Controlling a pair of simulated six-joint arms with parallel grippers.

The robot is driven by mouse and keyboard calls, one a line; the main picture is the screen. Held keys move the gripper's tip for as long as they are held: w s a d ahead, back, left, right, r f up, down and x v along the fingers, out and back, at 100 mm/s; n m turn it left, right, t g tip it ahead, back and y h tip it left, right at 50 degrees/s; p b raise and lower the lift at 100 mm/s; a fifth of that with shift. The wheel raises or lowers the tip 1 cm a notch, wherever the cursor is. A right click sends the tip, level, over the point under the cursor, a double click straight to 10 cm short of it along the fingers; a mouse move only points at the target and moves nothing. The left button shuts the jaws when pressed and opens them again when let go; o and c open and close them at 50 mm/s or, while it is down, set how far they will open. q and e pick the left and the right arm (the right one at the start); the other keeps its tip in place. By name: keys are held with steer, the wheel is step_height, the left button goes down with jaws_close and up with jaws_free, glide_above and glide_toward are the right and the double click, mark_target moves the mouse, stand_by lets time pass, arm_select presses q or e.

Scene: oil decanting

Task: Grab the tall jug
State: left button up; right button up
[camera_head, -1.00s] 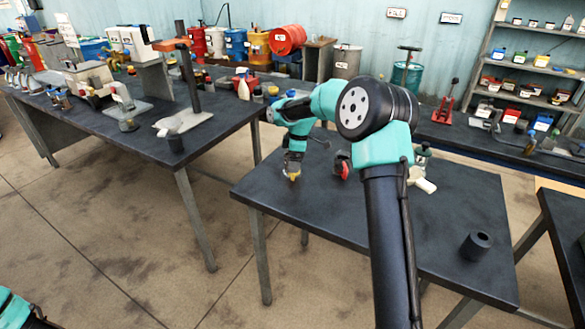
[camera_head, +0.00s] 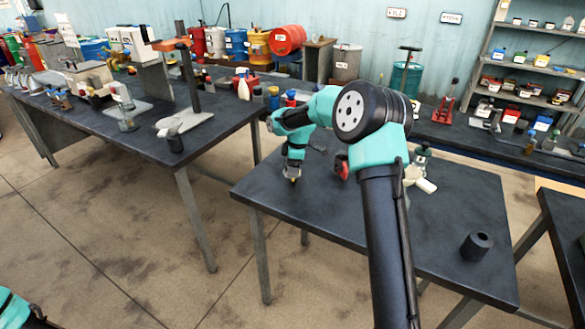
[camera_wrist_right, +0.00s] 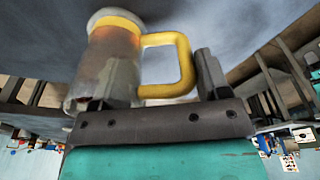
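The tall jug (camera_wrist_right: 110,62), grey with a yellow band and a yellow handle (camera_wrist_right: 168,65), shows close up in the right wrist view. My right gripper (camera_wrist_right: 150,88) is open, its fingers wide apart. The handle lies between them, and the jug's body overlaps the left-hand finger, so I cannot tell whether they touch. The jug is almost wholly hidden there by my arm and gripper. My left gripper is out of view; only part of that arm shows.
The small table (camera_head: 445,255) holds a black hollow cylinder (camera_head: 475,245) at the front right. A white object (camera_head: 425,185) and a red one (camera_head: 341,168) are partly behind my right arm. A long, cluttered table (camera_head: 150,150) stands to the left.

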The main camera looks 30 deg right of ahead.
steer(key=c, duration=0.7)
steer(key=shift+o, duration=0.2)
steer(key=shift+r, duration=0.15)
steer(key=shift+r, duration=1.7)
steer(key=shift+s+a+r, duration=0.2)
steer(key=shift+s+a, duration=1.2)
steer(key=shift+s, duration=0.85)
steer(key=shift+s+a+r, duration=0.25)
steer(key=shift+s+a, duration=1.1)
steer(key=shift+s, duration=0.95)
steer(key=shift+s+a+r, duration=0.2)
steer(key=shift+s+a, duration=1.2)
steer(key=shift+s, duration=0.85)
steer(key=shift+c, duration=0.2)
